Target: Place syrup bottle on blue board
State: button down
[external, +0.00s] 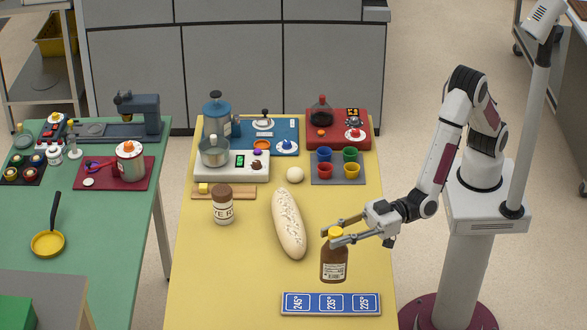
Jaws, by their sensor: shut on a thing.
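The syrup bottle (334,265) is brown with a yellow cap and a pale label, and it is upright. My gripper (335,232) is shut on it near the cap, with the fingers reaching in from the right. The bottle's base appears just behind a blue board (331,311) marked 245°, 235° and 225° at the front of the yellow table; I cannot tell whether it touches the table. Another blue board (287,126) lies at the back of the table, with small items on it.
A long floured loaf (289,222) lies just left of the bottle. A brown-lidded jar (222,205) stands further left. A white scale (230,171), a tray of coloured cups (338,168) and a red board (352,142) fill the back. The yellow table (225,285) is clear at front left.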

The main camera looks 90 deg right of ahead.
aim_at(322, 268)
jog(key=shift+f, duration=3.05)
jog(key=shift+f, duration=2)
jog(key=c, duration=1.7)
grip_release()
